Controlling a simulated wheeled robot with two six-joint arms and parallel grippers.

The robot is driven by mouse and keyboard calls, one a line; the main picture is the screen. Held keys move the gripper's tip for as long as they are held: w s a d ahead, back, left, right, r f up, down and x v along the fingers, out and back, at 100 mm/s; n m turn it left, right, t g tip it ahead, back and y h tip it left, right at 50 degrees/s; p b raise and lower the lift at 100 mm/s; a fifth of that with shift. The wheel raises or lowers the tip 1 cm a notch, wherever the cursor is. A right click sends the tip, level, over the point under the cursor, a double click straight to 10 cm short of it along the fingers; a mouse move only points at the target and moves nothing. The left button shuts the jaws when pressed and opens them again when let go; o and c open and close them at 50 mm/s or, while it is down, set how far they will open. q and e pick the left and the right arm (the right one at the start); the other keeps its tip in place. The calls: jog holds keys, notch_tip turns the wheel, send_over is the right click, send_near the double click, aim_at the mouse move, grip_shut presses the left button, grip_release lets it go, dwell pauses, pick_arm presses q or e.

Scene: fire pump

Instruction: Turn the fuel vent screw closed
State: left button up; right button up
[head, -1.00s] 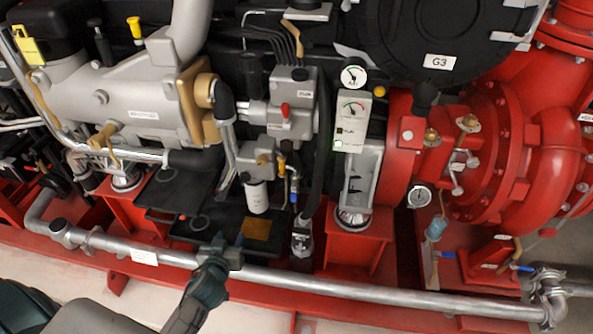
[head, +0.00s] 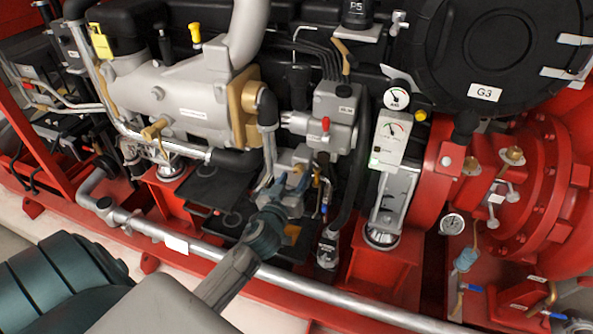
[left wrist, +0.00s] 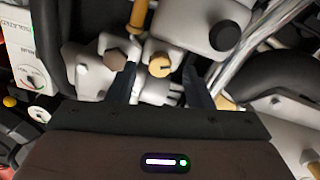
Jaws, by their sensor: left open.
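A brass slotted screw (left wrist: 159,66), which looks like the fuel vent screw, sits on a light grey housing. In the left wrist view it is between and slightly beyond the two fingers of my left gripper (left wrist: 161,72). The gripper is open, with a gap on both sides of the screw. In the head view my left gripper (head: 288,184) is at the lower grey filter housing (head: 294,158), below the grey block with the red knob (head: 325,124). There the hand covers part of the housing and the white filter. My right gripper is not in view.
A brown bolt head (left wrist: 115,58) is close beside one finger. A brass-coloured lever (left wrist: 139,14) is close by. A silver pipe (head: 330,294) crosses below my forearm. A black hose (head: 360,165) and a gauge panel (head: 390,140) stand to the right.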

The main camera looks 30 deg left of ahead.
aim_at(299, 168)
pick_arm(q)
jog(key=shift+x, duration=1.4)
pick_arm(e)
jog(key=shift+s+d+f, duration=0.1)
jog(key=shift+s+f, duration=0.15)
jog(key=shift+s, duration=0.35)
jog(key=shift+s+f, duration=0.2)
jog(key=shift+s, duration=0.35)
pick_arm(q)
jog(key=c, duration=1)
